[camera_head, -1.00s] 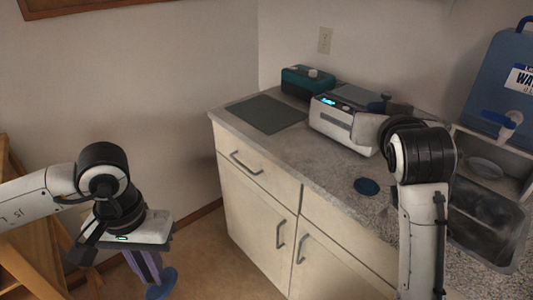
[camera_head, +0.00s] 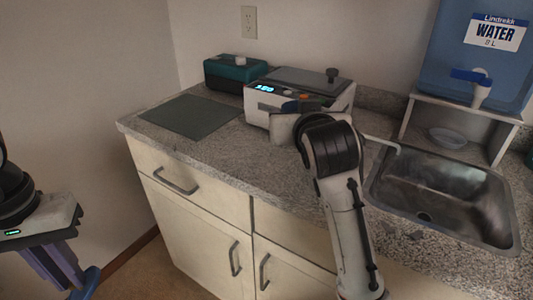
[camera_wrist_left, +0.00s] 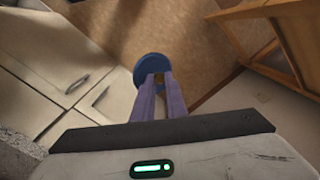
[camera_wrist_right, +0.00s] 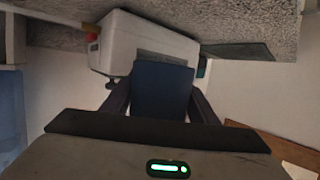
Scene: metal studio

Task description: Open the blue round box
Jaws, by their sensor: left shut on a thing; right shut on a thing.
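My left gripper (camera_head: 80,275) hangs low at the left, off the counter, shut on a blue round piece (camera_head: 90,285). In the left wrist view the blue round piece (camera_wrist_left: 152,66) shows as a disc at the fingertips (camera_wrist_left: 159,80); whether it is a lid or a whole box I cannot tell. My right gripper (camera_wrist_right: 160,92) is shut on a dark blue thing (camera_wrist_right: 162,88), which looks flat-faced and fills the space between the fingers. It is held near the white device. In the head view my right arm hides most of that grip.
A white device (camera_head: 290,95) with a lit display stands on the grey counter (camera_head: 215,158). Behind it is a teal box (camera_head: 233,74); left of it lies a dark flat mat (camera_head: 190,116). At the right are a sink (camera_head: 440,200) and a blue water container (camera_head: 480,50).

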